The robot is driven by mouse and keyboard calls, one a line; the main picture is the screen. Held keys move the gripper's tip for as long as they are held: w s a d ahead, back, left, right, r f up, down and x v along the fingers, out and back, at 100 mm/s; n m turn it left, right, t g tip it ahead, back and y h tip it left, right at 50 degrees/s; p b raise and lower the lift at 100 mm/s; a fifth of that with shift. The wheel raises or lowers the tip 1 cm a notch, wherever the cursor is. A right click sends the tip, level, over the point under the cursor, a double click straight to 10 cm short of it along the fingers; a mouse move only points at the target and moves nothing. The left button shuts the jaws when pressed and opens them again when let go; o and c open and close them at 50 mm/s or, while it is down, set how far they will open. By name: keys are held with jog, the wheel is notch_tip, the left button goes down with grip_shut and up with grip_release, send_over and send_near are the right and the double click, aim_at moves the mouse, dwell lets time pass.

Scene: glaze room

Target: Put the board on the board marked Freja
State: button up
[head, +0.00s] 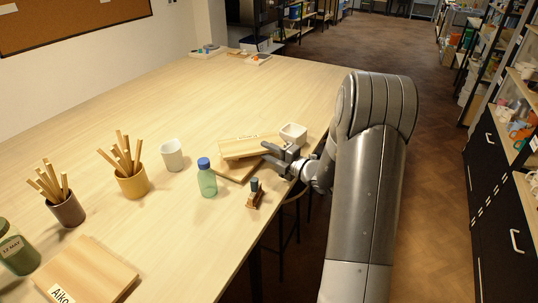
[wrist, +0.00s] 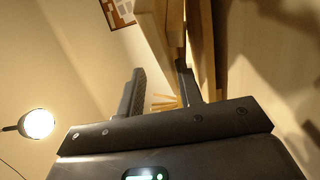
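One pale wooden board (head: 252,147) lies tilted over a second board (head: 228,172) near the table's right edge. A small label on the upper board's far side is too small to read. My gripper (head: 268,154) is at the right end of these boards. In the wrist view its two fingers (wrist: 160,72) stand apart. The upper board (wrist: 160,35) shows beyond and between them, and the lower board (wrist: 204,60) lies right of the right finger. No firm grip shows. Another board (head: 90,272), labelled Aiko, lies at the front left. I cannot read the name Freja anywhere.
A white square bowl (head: 293,133) stands just behind my gripper. A blue-capped bottle (head: 207,182), a small dark-topped wooden object (head: 255,195) and a white cup (head: 172,156) stand near the boards. Pots of sticks (head: 132,184) stand left.

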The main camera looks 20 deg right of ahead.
jog(key=v, duration=1.2)
jog(key=s+a+r+n+g, duration=0.3)
jog(key=s+a+n+g, duration=0.35)
jog(key=a+n, duration=0.4)
jog(key=s+a+r+n+g, duration=0.45)
jog(key=s+a+n, duration=0.3)
jog(key=n, duration=0.55)
jog(key=s+d+r+n+t+h, duration=0.1)
jog(key=s+n+h, duration=0.4)
jog(key=n, duration=0.6)
jog(key=s+d+r+n+h, duration=0.2)
jog(key=s+n+h, duration=0.3)
jog(key=n, duration=0.7)
jog(key=shift+s+d+r+t, duration=0.35)
jog(key=shift+s+r+t, duration=0.05)
jog(key=shift+s+r, duration=0.5)
